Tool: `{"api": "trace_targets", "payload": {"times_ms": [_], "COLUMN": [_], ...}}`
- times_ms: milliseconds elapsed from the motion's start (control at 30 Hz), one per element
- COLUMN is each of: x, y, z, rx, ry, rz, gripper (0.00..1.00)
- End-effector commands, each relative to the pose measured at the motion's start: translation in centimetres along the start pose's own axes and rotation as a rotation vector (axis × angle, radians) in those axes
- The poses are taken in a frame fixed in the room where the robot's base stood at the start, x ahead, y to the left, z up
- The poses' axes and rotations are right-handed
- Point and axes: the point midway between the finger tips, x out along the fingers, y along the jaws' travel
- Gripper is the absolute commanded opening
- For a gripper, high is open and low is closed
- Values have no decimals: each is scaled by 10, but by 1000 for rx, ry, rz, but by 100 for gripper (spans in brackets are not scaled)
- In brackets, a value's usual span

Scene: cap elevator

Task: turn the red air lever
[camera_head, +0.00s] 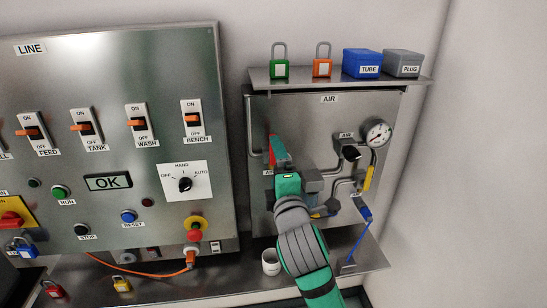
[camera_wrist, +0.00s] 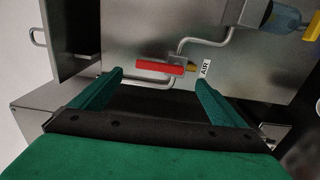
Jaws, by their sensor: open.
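The red air lever (camera_wrist: 160,68) is on the AIR panel (camera_wrist: 130,35), next to a small AIR label (camera_wrist: 205,68). In the wrist view it lies crosswise, just beyond and between my fingertips. In the head view the lever (camera_head: 273,150) stands upright at the left of the panel, its lower part hidden by my gripper. My gripper (camera_wrist: 160,82) is open, with one green finger toward each end of the lever. I see no clear contact. In the head view my gripper (camera_head: 283,165) is in front of the panel, and its fingers are hard to make out.
A gauge (camera_head: 377,133), a black knob (camera_head: 350,152) and pipes are right of my gripper. A shelf (camera_head: 340,84) above holds padlocks and boxes. A white cup (camera_head: 270,262) stands on the ledge below. The LINE panel (camera_head: 110,60) is to the left.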

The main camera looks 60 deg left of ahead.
Motion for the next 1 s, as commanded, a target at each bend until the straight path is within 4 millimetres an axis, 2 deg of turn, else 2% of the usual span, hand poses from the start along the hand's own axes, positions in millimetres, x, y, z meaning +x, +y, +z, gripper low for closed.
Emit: {"api": "trace_targets", "payload": {"times_ms": [100,267,1000], "x": [-14,-23,-26], "y": [0,0,-3], "z": [0,0,4], "rx": [1,0,43], "ry": [-1,-1,-8], "rz": [-1,0,12], "gripper": [95,95,95]}}
